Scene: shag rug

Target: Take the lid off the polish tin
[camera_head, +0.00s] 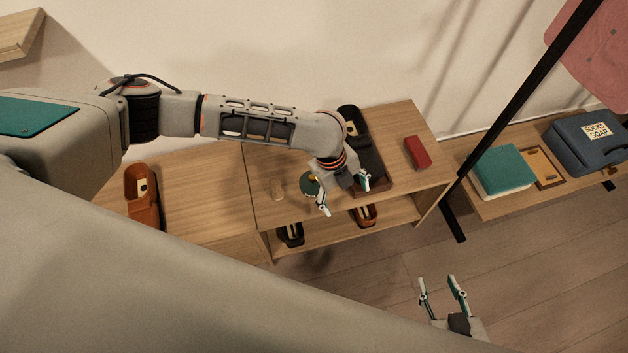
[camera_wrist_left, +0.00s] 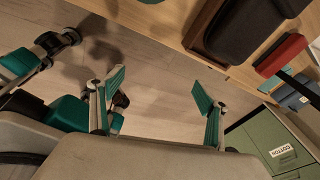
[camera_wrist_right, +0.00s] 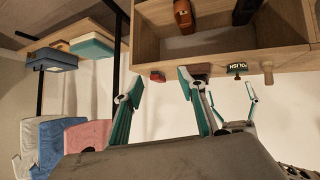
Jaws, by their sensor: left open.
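The polish tin (camera_head: 309,185) is small, round and dark green and stands on the wooden bench top (camera_head: 400,125). My left gripper partly hides it in the head view. The right wrist view, upside down, shows its POLISH label (camera_wrist_right: 237,68) and a small knob on top. My left gripper (camera_head: 343,196) is open and empty, just right of the tin in the head view; its spread fingers also show in the left wrist view (camera_wrist_left: 158,88). My right gripper (camera_head: 438,281) is open and empty over the floor, well in front of the bench.
A small wooden peg-like thing (camera_head: 277,189) stands left of the tin. A dark tray (camera_head: 378,187) holding a long black object and a red box (camera_head: 417,152) are to the right. Shoes (camera_head: 290,235) sit on the shelf below. A black pole (camera_head: 520,100) rises right of the bench.

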